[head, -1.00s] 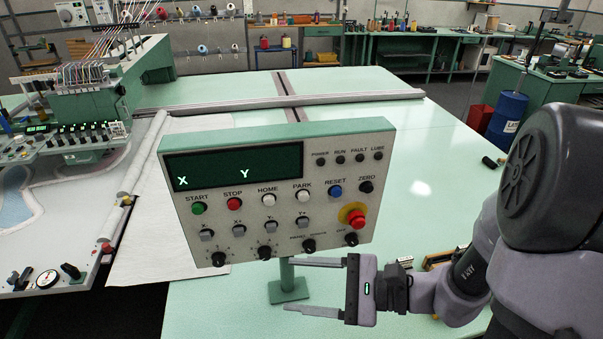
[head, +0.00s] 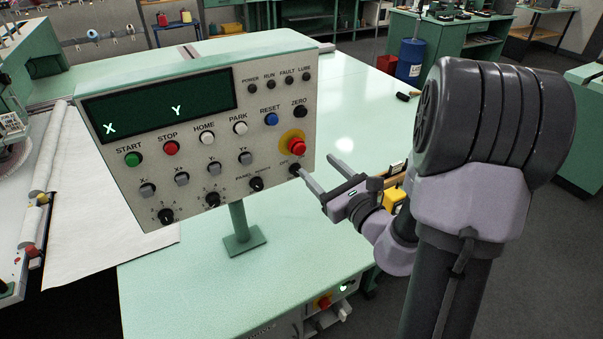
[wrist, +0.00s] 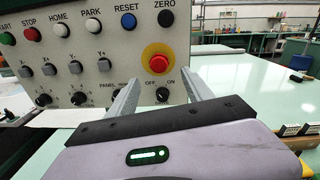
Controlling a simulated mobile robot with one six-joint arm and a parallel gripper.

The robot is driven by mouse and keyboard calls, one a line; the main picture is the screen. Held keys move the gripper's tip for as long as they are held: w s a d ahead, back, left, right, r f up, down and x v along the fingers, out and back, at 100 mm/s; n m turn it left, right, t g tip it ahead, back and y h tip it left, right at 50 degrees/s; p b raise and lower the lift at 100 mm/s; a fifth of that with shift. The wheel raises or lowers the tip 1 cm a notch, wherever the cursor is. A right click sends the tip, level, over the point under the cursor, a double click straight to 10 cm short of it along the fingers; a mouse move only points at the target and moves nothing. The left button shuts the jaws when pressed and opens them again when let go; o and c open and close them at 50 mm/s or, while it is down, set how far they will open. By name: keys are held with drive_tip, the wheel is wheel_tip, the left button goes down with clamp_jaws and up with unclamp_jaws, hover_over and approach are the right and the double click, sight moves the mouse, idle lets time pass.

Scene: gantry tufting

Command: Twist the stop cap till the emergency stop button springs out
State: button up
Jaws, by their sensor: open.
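The emergency stop button is a red cap (head: 297,146) on a yellow round collar (head: 290,136), at the lower right of the control panel (head: 207,188). In the wrist view the red cap (wrist: 158,63) shows whole on its yellow disc, beyond my fingers. My gripper (head: 322,170) is open and empty, just below and right of the cap. In the wrist view my gripper's two fingers (wrist: 161,92) stand apart, pointing toward the panel below the cap. I cannot tell whether a finger touches the panel. The cap is not between the fingertips.
An OFF/ON knob (wrist: 163,95) sits just below the cap. A blue RESET button (head: 271,119) and a black ZERO button (head: 301,112) are above it. The panel stands on a green post (head: 238,220). A second red button (head: 323,302) is low on the table front.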

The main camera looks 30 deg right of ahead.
sight(301, 151)
drive_tip(key=w, duration=0.3)
drive_tip(key=w+p, duration=0.1)
drive_tip(key=w, duration=0.4)
drive_tip(key=shift+w+a+p, duration=0.3)
drive_tip(key=shift+a+p, duration=0.05)
clamp_jaws()
drive_tip(key=shift+r+m, duration=0.15)
drive_tip(key=shift+m, duration=0.15)
drive_tip(key=m+p, duration=0.2)
drive_tip(key=shift+m+p, duration=0.35)
drive_tip(key=shift+m, duration=0.05)
drive_tip(key=shift+m+p, duration=1.8)
drive_tip(key=shift+m, duration=0.7)
